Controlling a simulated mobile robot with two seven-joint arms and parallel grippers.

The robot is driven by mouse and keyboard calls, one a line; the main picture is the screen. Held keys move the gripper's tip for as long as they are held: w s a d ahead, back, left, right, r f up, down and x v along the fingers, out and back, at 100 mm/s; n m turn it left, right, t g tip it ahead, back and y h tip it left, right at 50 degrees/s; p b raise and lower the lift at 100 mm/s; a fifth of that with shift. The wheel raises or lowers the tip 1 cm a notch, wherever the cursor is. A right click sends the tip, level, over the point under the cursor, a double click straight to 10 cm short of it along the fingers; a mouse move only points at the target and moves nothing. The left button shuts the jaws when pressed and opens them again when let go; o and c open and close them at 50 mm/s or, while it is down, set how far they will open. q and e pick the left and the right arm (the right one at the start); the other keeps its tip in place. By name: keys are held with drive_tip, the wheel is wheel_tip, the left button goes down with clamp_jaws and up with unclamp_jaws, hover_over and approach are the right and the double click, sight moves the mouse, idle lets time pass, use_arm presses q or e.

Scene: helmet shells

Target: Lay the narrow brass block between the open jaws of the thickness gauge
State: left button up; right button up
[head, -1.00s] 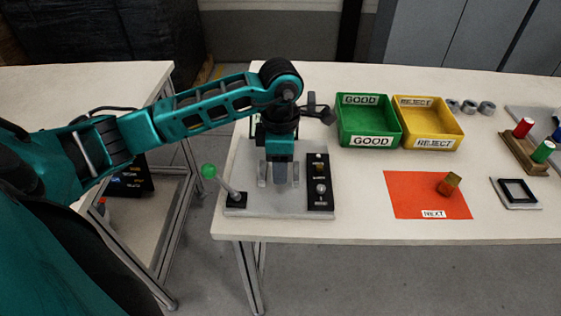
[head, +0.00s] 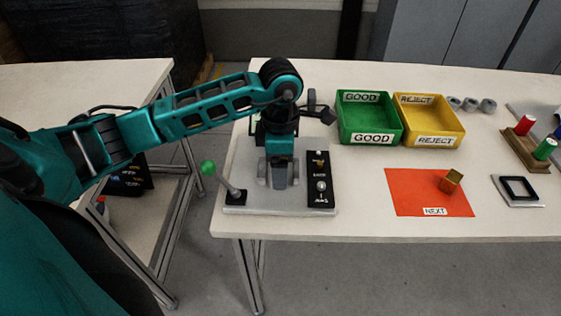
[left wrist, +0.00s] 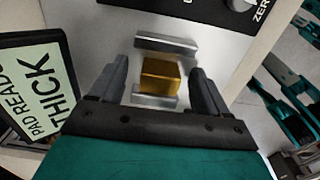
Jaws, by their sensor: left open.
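A brass block (left wrist: 161,76) lies between the two grey jaws of the thickness gauge (left wrist: 167,44) in the left wrist view. The near jaw (left wrist: 153,101) is close to the block; whether they touch I cannot tell. My left gripper (left wrist: 158,82) is open, with one finger on each side of the block and a gap at both sides. In the head view my left gripper (head: 279,176) points down over the gauge base (head: 252,205) and hides the block. My right gripper is not in view.
A green-knobbed lever (head: 208,169) stands left of my gripper and a black control panel (head: 320,180) right of it. The green GOOD bin (head: 371,139) and yellow REJECT bin (head: 436,141) stand behind. A black square frame (head: 519,190) lies at the right.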

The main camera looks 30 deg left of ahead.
use_arm(q)
wheel_tip(320, 180, up, 5)
drive_tip(key=shift+w+f, duration=0.1)
drive_tip(key=shift+f, duration=0.05)
wheel_tip(320, 180, up, 8)
drive_tip(key=p, duration=0.1)
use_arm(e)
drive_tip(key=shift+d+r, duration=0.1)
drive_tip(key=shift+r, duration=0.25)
